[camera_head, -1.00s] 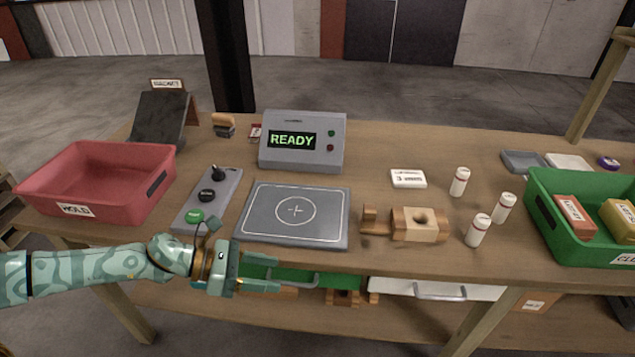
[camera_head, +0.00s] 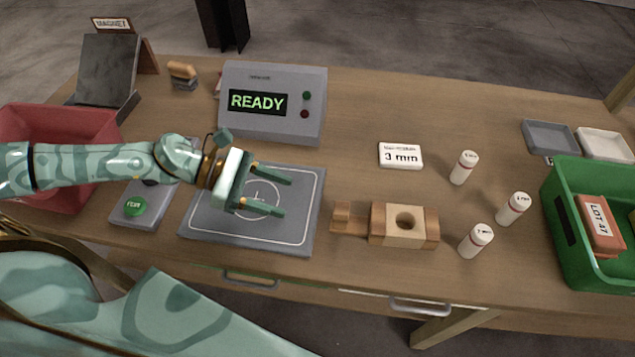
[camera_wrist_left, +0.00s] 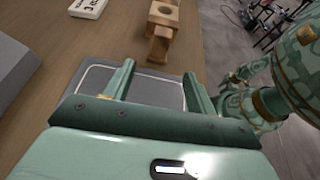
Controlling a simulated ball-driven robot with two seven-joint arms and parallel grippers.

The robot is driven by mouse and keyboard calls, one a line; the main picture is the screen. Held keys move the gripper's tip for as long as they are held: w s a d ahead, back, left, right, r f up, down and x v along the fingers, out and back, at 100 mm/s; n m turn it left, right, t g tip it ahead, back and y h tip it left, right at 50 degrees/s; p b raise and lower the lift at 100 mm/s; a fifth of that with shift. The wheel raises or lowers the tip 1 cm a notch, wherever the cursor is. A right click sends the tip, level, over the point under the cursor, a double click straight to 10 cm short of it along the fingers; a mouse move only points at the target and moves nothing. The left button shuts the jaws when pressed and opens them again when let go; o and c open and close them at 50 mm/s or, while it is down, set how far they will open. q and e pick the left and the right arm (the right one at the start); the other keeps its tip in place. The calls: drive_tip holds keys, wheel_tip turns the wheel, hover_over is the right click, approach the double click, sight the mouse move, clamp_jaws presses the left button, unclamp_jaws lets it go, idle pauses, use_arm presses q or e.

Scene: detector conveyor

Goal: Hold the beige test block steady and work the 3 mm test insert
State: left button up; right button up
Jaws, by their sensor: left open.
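The beige test block (camera_head: 396,240), with a round hole in its top, sits between brown wooden jaws at the table's front middle. It also shows at the top of the left wrist view (camera_wrist_left: 158,19). My left gripper (camera_head: 286,196) is open and empty over the grey plate, left of the block and apart from it. Its fingers (camera_wrist_left: 158,70) point toward the block's wooden holder. My right gripper is not seen.
A card reading 3 mm (camera_head: 400,156) lies behind the block. A grey plate (camera_head: 305,235), a READY display box (camera_head: 312,110) and a red bin (camera_head: 80,120) are to the left. A green bin (camera_head: 568,250) is at the right. Bare tabletop lies around the block.

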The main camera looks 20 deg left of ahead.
sight(347, 217)
use_arm(q)
drive_tip(key=x, duration=0.3)
drive_tip(key=shift+d+r, duration=0.1)
drive_tip(key=shift+d, duration=0.2)
drive_tip(key=p+x, duration=0.1)
drive_tip(key=x, duration=1)
drive_tip(key=shift+w+d+f, duration=0.15)
drive_tip(key=shift+d+f, duration=0.1)
drive_tip(key=shift+f, duration=0.05)
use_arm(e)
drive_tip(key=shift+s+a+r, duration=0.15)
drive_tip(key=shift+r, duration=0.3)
use_arm(q)
drive_tip(key=c, duration=1.2)
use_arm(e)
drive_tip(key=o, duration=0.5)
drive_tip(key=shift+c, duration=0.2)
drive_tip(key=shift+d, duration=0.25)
